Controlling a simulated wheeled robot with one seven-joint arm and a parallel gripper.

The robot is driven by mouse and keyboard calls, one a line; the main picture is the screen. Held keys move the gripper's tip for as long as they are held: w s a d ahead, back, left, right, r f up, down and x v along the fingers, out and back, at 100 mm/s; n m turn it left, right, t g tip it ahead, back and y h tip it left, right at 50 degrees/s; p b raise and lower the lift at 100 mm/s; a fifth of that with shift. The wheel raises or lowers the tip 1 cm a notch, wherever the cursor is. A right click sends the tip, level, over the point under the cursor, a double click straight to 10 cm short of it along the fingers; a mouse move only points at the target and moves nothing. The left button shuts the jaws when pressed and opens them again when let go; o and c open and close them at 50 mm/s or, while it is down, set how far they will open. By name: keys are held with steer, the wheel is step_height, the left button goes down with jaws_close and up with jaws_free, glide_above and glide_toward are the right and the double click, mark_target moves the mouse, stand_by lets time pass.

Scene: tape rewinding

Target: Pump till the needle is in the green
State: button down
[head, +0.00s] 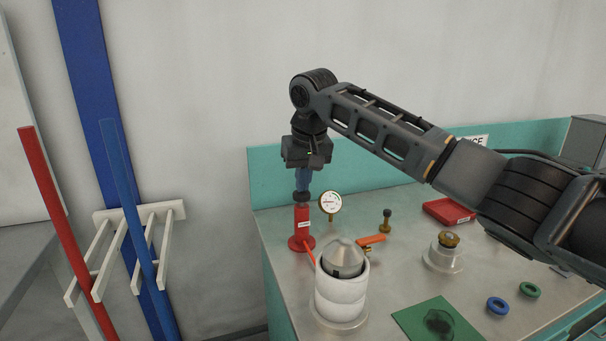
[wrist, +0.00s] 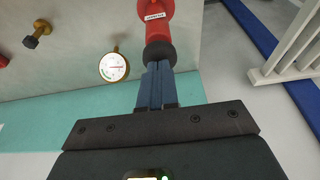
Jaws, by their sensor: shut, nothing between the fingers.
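The red pump (head: 302,222) stands upright at the left end of the bench, with a black knob (head: 302,197) on top. My gripper (head: 302,188) points down with its blue fingers together, nothing held between them. The fingertips (wrist: 156,68) are at the top of the black knob (wrist: 159,52); they look to be touching it. The round brass-rimmed gauge (head: 330,203) stands right of the pump. It also shows in the wrist view (wrist: 113,67), with some green on its white dial. The needle is too small to read surely.
A white wrapped container (head: 340,296) with a grey cone stands in front of the pump. An orange handle (head: 371,239), a brass-based knob (head: 386,220) and a red tray (head: 449,211) lie farther right. A teal back panel (head: 375,174) runs behind the bench. A white rack (head: 135,214) is at left.

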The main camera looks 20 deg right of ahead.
steer(key=shift+s+f, duration=0.1)
steer(key=shift+f, duration=0.3)
step_height(320, 180, up, 5)
steer(key=p, duration=0.5)
steer(key=b+v, duration=0.1)
steer(key=v, duration=0.8)
steer(key=shift+r+b, duration=0.3)
steer(key=shift+r, duration=0.05)
